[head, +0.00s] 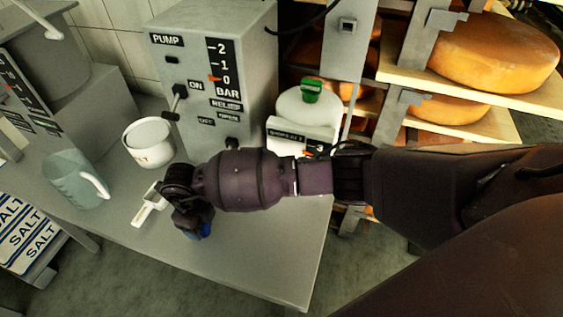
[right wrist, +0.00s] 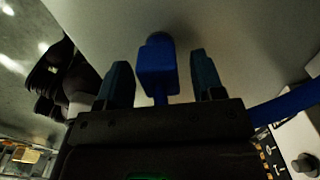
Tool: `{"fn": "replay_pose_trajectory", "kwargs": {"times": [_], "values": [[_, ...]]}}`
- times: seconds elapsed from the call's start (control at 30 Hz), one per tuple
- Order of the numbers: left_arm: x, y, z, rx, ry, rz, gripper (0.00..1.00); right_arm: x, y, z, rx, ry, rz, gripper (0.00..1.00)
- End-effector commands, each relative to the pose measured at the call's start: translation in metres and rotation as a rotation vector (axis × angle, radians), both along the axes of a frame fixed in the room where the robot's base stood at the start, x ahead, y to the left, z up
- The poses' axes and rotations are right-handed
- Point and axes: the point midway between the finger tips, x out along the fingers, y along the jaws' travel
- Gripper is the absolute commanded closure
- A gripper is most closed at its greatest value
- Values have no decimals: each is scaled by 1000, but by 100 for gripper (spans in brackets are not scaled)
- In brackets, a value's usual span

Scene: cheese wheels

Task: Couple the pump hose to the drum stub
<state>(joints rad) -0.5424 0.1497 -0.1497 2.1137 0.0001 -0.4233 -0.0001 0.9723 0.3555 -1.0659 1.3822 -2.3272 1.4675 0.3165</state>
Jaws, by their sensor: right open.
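The grey pump box (head: 181,62), marked PUMP, stands at the back of the table, with a switch and a bar scale on its front. My right gripper (head: 190,226) is low over the table's front part, mostly hidden by its own wrist. In the right wrist view its fingers (right wrist: 160,82) are open, with a blue coupling-like piece (right wrist: 157,62) between them and gaps at both sides. A blue hose (right wrist: 285,106) runs off to the right there. A white container with a green cap (head: 311,88) stands right of the pump. I cannot make out the drum stub. My left gripper is not seen.
A white pot (head: 149,146), a clear jug (head: 75,181) and a small white handled piece (head: 148,207) stand or lie on the grey table (head: 262,262). Racks with cheese wheels (head: 495,55) are at the right. Salt bags (head: 27,236) lie at the lower left.

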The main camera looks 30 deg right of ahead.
Motion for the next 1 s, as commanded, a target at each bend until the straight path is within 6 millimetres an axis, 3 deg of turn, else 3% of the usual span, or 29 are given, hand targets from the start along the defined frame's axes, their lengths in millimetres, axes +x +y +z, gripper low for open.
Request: {"fn": "replay_pose_trajectory", "kwargs": {"times": [0.17, 1.0], "values": [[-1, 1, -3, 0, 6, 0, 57, 0, 0, -8, 0, 0, 0, 38], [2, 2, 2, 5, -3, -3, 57, 0, 0, -8, 1, 1, 0, 41]]}}
